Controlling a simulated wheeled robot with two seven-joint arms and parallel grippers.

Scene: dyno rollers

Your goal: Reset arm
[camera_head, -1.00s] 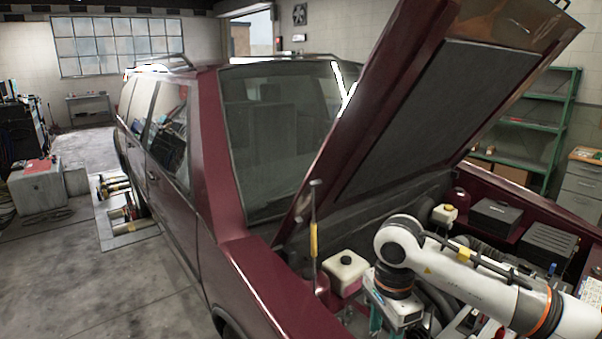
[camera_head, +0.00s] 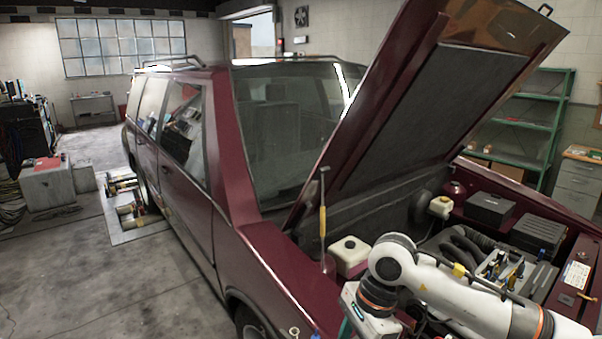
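My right arm (camera_head: 450,290), white with orange bands, reaches in from the lower right over the open engine bay of a dark red car (camera_head: 180,160). Its wrist points down at the bottom of the picture. Only a teal sliver of my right gripper (camera_head: 345,328) shows beside the wrist; its fingertips are cut off by the lower edge, so its opening and any held thing are hidden. My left gripper and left arm are not in view.
The raised hood (camera_head: 430,100) slopes above the bay. A yellow-handled rod (camera_head: 322,222) stands by the white reservoir (camera_head: 348,255). A tool tray (camera_head: 505,270) lies behind my forearm. Rollers (camera_head: 130,210) are on the floor by the car's far wheel.

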